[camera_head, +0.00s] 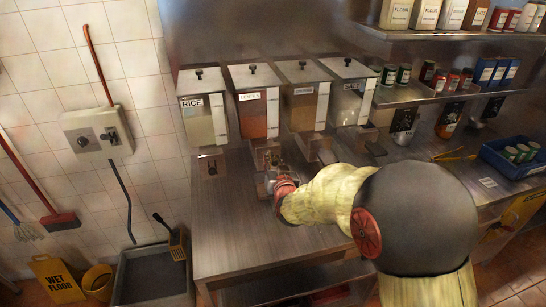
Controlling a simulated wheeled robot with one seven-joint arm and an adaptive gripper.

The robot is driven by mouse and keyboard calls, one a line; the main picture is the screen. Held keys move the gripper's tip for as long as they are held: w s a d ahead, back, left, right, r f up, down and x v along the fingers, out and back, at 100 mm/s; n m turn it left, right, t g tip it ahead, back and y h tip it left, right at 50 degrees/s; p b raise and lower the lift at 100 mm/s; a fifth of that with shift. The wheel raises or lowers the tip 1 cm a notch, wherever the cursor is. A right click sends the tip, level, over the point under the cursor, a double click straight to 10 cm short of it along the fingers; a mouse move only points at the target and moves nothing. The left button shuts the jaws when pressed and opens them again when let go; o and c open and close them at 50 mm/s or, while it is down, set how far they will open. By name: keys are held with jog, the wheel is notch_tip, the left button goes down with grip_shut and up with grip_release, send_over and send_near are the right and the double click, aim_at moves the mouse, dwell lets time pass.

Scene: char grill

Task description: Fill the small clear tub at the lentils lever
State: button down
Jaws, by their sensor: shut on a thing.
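The lentils dispenser (258,122) is a clear-fronted bin with orange-red contents and a white label, second from the left in the row. Its spout and lever area (267,153) is small and partly in shadow below the bin. My gripper (270,178) is just under and in front of that spout, low over the steel counter. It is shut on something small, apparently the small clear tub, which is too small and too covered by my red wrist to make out. I cannot tell whether it touches the lever or what is inside it.
The rice bin (204,125) stands left of the lentils, with another bin (303,112) and the salt bin (346,100) on the right. The steel counter (235,225) is clear in front. A blue crate (490,160) sits far right. A wet-floor sign (57,280) stands lower left.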

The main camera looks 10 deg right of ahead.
jog(key=shift+w+r+g+p, duration=0.1)
jog(key=shift+r+g+p, duration=0.05)
jog(key=shift+g+p, duration=0.25)
jog(key=c, duration=1.6)
grip_release()
jog(key=shift+c, duration=0.2)
jog(key=d+v, duration=0.1)
jog(key=v, duration=1.1)
jog(key=shift+a, duration=0.45)
